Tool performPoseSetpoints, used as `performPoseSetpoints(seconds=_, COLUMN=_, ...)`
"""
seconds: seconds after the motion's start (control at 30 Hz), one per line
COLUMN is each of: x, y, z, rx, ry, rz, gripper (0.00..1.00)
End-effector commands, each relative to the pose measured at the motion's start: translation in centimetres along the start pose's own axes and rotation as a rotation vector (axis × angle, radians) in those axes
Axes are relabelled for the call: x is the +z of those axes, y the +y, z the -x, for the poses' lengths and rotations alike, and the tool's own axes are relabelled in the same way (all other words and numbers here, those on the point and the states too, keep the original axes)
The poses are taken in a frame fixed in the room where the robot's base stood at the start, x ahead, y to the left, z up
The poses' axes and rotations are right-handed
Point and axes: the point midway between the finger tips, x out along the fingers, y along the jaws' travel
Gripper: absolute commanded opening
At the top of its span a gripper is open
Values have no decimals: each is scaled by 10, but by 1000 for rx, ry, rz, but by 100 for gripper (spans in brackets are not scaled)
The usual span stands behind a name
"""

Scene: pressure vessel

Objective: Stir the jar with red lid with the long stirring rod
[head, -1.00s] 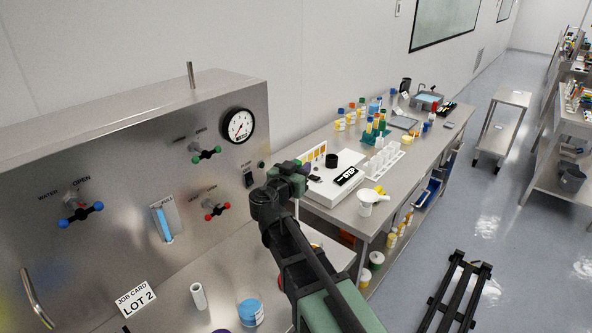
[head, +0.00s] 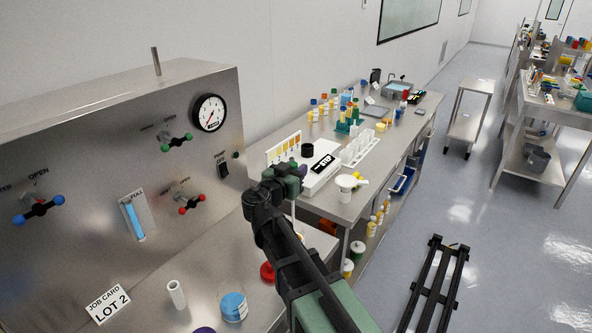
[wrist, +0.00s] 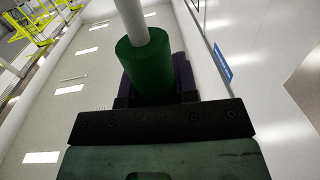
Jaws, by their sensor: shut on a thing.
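My gripper (head: 287,180) is up above the steel bench, beside the cabinet. In the wrist view its dark jaws (wrist: 155,92) are shut on the green handle (wrist: 145,68) of the stirring rod, with a pale shaft (wrist: 130,16) extending from it. In the head view a thin pale length of the rod (head: 293,211) shows below the gripper. A red lid (head: 267,272) shows on the bench just left of my arm. My arm hides part of it, and its jar is hard to make out. The rod is apart from it.
A blue-lidded jar (head: 233,306), a purple lid (head: 203,330) and a white cylinder (head: 176,294) are on the near bench. The steel cabinet (head: 80,150) with valves stands behind. A farther bench (head: 371,185) holds bottles, racks and a white funnel (head: 346,186).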

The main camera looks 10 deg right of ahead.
Motion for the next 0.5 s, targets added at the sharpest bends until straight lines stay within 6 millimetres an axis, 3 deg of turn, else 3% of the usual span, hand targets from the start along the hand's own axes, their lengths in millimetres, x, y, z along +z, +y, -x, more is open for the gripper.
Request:
performPoseSetpoints(seconds=0.03, x=12, y=0, z=0, rx=0, ry=0, rz=0, gripper=4)
performPoseSetpoints(seconds=0.5, x=67, y=0, z=0, rx=0, ry=0, rz=0, gripper=4)
